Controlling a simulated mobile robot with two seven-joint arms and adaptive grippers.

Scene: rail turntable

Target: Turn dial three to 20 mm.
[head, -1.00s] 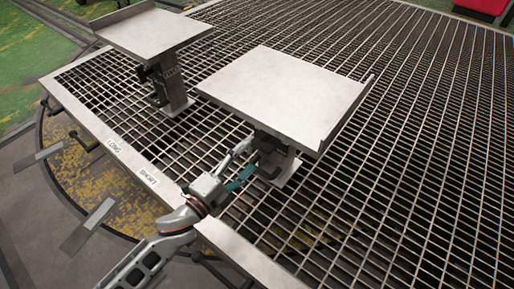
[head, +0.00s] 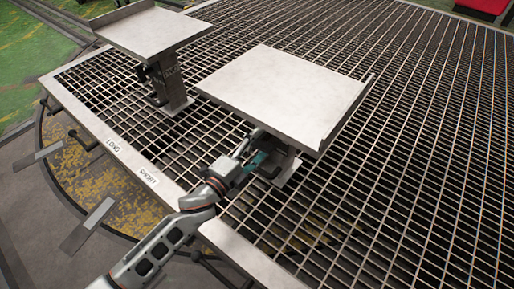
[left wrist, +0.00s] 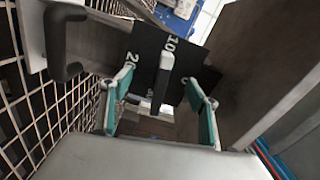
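In the left wrist view a dial has a black face (left wrist: 145,48) with white markings, 10 near the top and 20 at the left. A grey bar-shaped knob (left wrist: 165,70) stands out from its middle and points up toward the 10. My left gripper (left wrist: 160,90) is open, with one teal finger on each side of the knob and gaps between. In the head view my left gripper (head: 256,163) is under the front edge of the nearer metal plate (head: 285,90), at its post (head: 285,166). The dial face is hidden there. My right gripper is not in view.
A second plate (head: 150,28) on a post (head: 172,82) stands farther back left. Both posts stand on an open grating (head: 400,130). Labels LONG (head: 113,146) and SHORT (head: 148,176) mark its edge. A dark handle (left wrist: 58,45) is left of the dial. The right of the grating is clear.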

